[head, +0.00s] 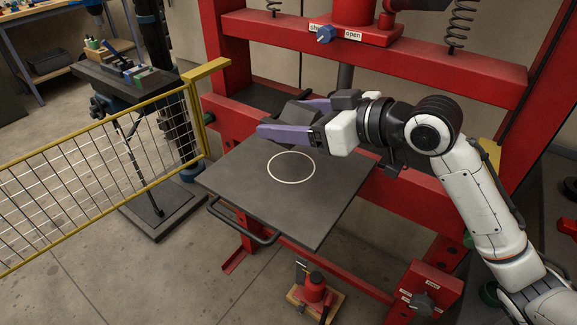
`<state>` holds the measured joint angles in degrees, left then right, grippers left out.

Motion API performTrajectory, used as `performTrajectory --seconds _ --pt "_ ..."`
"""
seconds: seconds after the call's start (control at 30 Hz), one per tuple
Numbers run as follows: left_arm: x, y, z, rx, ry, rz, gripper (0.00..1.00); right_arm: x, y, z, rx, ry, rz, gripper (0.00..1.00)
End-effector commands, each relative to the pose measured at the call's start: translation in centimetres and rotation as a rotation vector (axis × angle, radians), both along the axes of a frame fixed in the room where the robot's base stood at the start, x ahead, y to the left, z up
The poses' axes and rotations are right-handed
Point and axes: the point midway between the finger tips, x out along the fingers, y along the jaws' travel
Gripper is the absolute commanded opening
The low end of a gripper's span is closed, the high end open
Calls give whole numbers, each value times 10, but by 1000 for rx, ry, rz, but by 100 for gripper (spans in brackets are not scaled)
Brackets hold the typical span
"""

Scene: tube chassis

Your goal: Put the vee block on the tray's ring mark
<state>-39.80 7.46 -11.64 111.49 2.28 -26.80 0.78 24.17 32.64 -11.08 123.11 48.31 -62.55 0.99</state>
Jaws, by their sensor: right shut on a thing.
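My right gripper (285,118) reaches in from the right, its purple fingers shut on the vee block (294,116). The vee block is a dark grey piece, partly hidden by the near finger and the gripper body. It is held above the rear part of the tray, behind the ring mark in the picture. The tray (235,180) is a flat dark grey plate with a handle at its front left edge. The ring mark (291,181) is a thin white circle on it, empty and fully visible. My left gripper is out of view.
A red press frame (460,75) stands behind and around the tray, with a crossbeam above the gripper. A yellow mesh fence (100,175) stands at the left. A small red jack (315,290) is on the floor in front. The tray's front part is bare.

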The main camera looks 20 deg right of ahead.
Motion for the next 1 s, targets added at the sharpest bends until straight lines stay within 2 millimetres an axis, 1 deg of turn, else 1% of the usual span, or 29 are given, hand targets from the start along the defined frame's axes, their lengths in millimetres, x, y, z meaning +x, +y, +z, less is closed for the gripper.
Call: performTrajectory --seconds 0.03,0.17,0.23,0.27,0.53,0.6,0.83,1.0 --pt "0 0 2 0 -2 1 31 3 -2 9 4 -13 17 9" --pt "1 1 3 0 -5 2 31 6 -3 14 4 -12 48 9" --pt "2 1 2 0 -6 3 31 7 -3 12 5 -11 57 9" --pt "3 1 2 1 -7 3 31 7 -3 9 5 -10 59 9" --pt "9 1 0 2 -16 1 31 7 -3 -33 7 -7 61 9" --pt "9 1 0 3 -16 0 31 7 -3 -41 7 -7 61 9" --pt "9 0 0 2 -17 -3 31 7 -3 -53 7 -9 60 9" --pt "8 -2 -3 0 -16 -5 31 7 -3 -75 6 -6 60 9"
